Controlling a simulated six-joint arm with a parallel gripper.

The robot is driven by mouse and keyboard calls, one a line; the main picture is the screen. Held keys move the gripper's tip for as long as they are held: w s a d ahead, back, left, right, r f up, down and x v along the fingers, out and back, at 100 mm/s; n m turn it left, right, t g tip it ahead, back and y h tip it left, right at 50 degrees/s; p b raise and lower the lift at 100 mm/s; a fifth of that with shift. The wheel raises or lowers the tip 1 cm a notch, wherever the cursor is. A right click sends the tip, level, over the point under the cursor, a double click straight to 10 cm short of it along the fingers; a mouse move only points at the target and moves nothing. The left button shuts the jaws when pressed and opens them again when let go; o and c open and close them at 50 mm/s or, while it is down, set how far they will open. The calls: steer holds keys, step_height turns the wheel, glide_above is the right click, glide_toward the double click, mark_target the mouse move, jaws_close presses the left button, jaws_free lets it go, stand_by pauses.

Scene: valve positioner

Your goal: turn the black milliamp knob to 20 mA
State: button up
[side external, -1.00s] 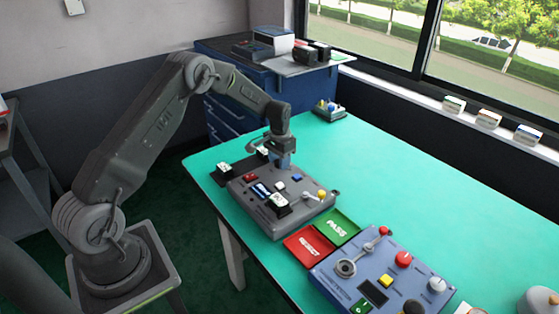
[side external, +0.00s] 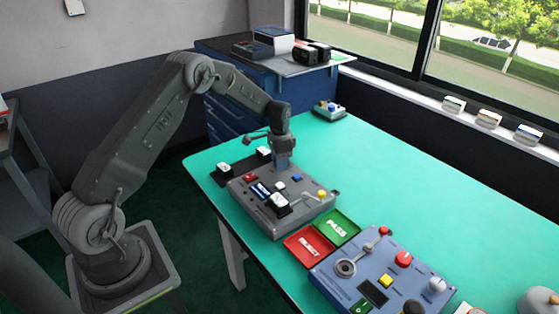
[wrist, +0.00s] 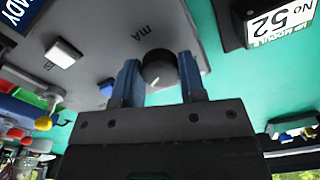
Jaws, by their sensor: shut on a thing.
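The black knob (wrist: 157,68) sits on the grey panel (wrist: 105,35) beside the printed "mA" label in the wrist view. A white pointer mark shows on its near side. My gripper (wrist: 159,75) has its two blue fingers on either side of the knob, shut on it. In the side view my gripper (side external: 282,163) points down at the back edge of the grey positioner box (side external: 268,217). The knob is hidden there behind the gripper. I cannot read the milliamp value in either view.
White-topped modules (side external: 224,168) stand behind the box, one marked No 52 (wrist: 282,22) close to my gripper. A white button (wrist: 63,53) and a yellow-tipped lever (side external: 321,195) rise from the panel. Red (side external: 308,247) and green (side external: 338,229) trays lie beside it.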

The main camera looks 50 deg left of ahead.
steer(key=o, duration=0.9)
step_height(320, 180, up, 14)
steer(key=shift+f, duration=0.1)
stand_by(0.4)
steer(key=s+d+r+n+t, duration=0.2)
steer(key=s+d+r+t, duration=0.1)
steer(key=s+d+r, duration=1)
steer(key=s+d+t, duration=0.1)
steer(key=s+d, duration=0.1)
steer(key=s, duration=0.4)
steer(key=s+d+n, duration=0.1)
steer(key=s+d, duration=0.1)
steer(key=s, duration=0.4)
steer(key=s+d+n+t, duration=0.1)
steer(key=s+d, duration=0.2)
steer(key=s, duration=0.3)
steer(key=shift+s+r+t, duration=0.2)
steer(key=shift+t, duration=0.1)
